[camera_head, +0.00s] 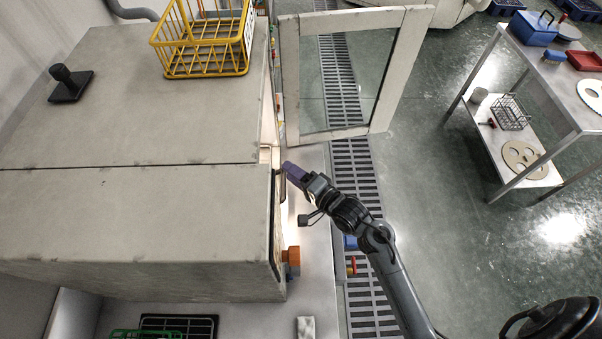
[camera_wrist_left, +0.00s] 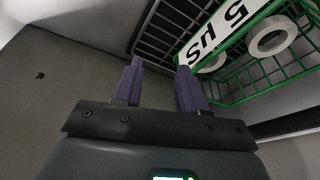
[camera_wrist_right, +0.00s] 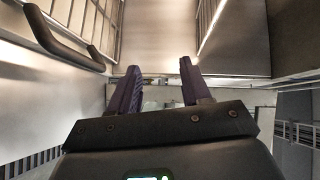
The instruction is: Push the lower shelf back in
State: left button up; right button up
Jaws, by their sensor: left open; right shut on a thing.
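The large grey cabinet (camera_head: 130,100) fills the left of the head view. Its glazed door (camera_head: 289,75) stands open beyond the front. My right gripper (camera_head: 287,167) is at the cabinet's front opening, fingers pointing at it. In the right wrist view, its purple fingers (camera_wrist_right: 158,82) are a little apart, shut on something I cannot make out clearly. Wire racks (camera_wrist_right: 95,18) and a pale flat surface (camera_wrist_right: 157,40) show ahead. I cannot tell which part is the lower shelf; the head view hides it. My left gripper (camera_wrist_left: 157,80) is open and empty, near a green wire basket (camera_wrist_left: 262,80).
A yellow wire basket (camera_head: 204,72) and a black-handled block (camera_head: 70,84) stand on the cabinet. The green basket also shows at the head view's bottom edge (camera_head: 145,334). A floor grating (camera_head: 352,165) runs along the front. A steel table (camera_head: 548,72) stands at right; floor between is clear.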

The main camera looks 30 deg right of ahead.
pick_arm(q)
jog(key=shift+w+r, duration=0.1)
jog(key=shift+w, duration=0.05)
pick_arm(e)
jog(key=shift+s+d+f, duration=0.15)
jog(key=shift+s+d, duration=0.3)
jog(key=shift+d, duration=0.25)
pick_arm(q)
jog(key=shift+a, duration=0.1)
pick_arm(e)
jog(key=shift+w, duration=0.1)
pick_arm(q)
notch_tip(320, 180, down, 4)
jog(key=b, duration=0.4)
pick_arm(e)
send_near(284, 183)
jog(key=shift+f, duration=0.15)
jog(key=shift+w+a+f, duration=0.15)
jog(key=shift+w+f, duration=0.05)
jog(key=shift+w, duration=0.05)
pick_arm(q)
jog(key=shift+f+b, duration=0.5)
jog(key=shift+b, duration=0.05)
pick_arm(e)
jog(key=x, duration=0.8)
jog(key=shift+w, duration=0.25)
jog(key=shift+w+a+f, duration=0.15)
jog(key=shift+w, duration=0.4)
